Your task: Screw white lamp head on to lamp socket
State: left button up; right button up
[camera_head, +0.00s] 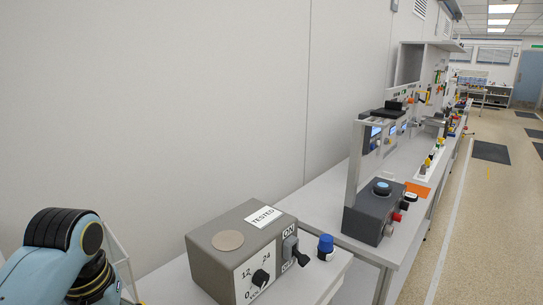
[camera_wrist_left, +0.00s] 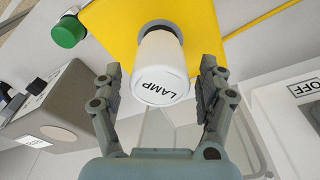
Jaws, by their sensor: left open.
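The white lamp head (camera_wrist_left: 160,75), a cylinder marked LAMP, shows in the left wrist view with its rounded end toward the camera. Behind it is a yellow surface (camera_wrist_left: 120,22). My left gripper (camera_wrist_left: 159,70) is open, with one finger on each side of the lamp head and a visible gap on both sides. In the head view only my left arm shows, at the lower left. My right gripper is not in view.
A green cap (camera_wrist_left: 68,31) stands beside the yellow surface. In the head view, a grey box (camera_head: 215,265) marked TESTED has a dial and an ON/OFF switch (camera_head: 291,250). A blue-capped post (camera_head: 325,246) stands beside it. A bench with instruments (camera_head: 373,215) continues along the wall; the aisle is right.

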pick_arm(q)
jog(key=c, duration=0.8)
jog(key=shift+r+m+p, duration=0.1)
jog(key=shift+m+p, duration=0.3)
jog(key=shift+m, duration=0.1)
jog(key=m, duration=0.5)
jog(key=shift+h, duration=0.3)
jog(key=o, duration=0.9)
jog(key=shift+c, duration=0.2)
